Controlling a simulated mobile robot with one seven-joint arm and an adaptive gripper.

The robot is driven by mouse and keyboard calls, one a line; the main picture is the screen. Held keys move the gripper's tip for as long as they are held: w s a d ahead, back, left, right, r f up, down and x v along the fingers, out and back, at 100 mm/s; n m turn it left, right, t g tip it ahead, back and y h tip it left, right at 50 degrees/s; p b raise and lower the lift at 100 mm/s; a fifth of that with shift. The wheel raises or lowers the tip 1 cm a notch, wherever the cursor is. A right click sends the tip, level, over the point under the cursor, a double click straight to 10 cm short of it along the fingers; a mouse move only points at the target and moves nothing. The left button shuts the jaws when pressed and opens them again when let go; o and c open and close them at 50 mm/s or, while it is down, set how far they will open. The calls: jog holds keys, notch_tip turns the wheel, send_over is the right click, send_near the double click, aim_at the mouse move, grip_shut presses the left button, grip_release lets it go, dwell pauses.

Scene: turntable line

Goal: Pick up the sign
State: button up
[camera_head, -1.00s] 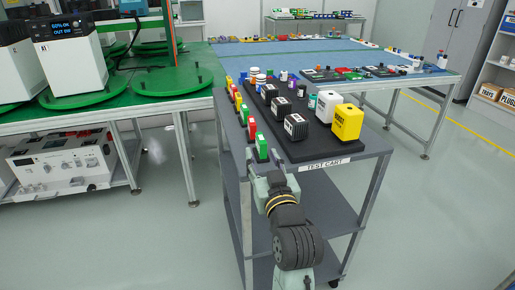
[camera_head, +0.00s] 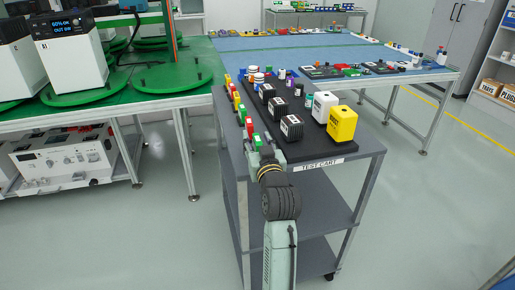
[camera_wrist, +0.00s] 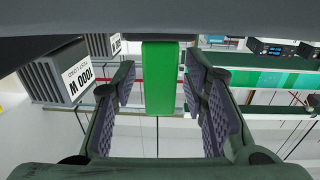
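The nearest small upright green piece (camera_head: 257,142), which I take to be the sign, stands at the front left end of the test cart's top. In the wrist view it is a plain green slab (camera_wrist: 160,78) between my fingers. My gripper (camera_wrist: 160,100) is open around it, with a visible gap on each side. In the head view my gripper (camera_head: 257,155) is at the cart's front left corner, close behind the green piece. No writing on it is readable. Its lower end and the fingertips are partly hidden in the head view.
A row of red and yellow pieces (camera_head: 241,113) runs behind it along the cart's left edge. Black boxes, one marked 1000 W (camera_wrist: 62,76), stand on a dark mat to its right, with a white box (camera_head: 324,106) and a yellow box (camera_head: 341,123). The green turntable bench (camera_head: 130,108) is left.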

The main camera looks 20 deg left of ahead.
grip_shut()
dwell(0.5)
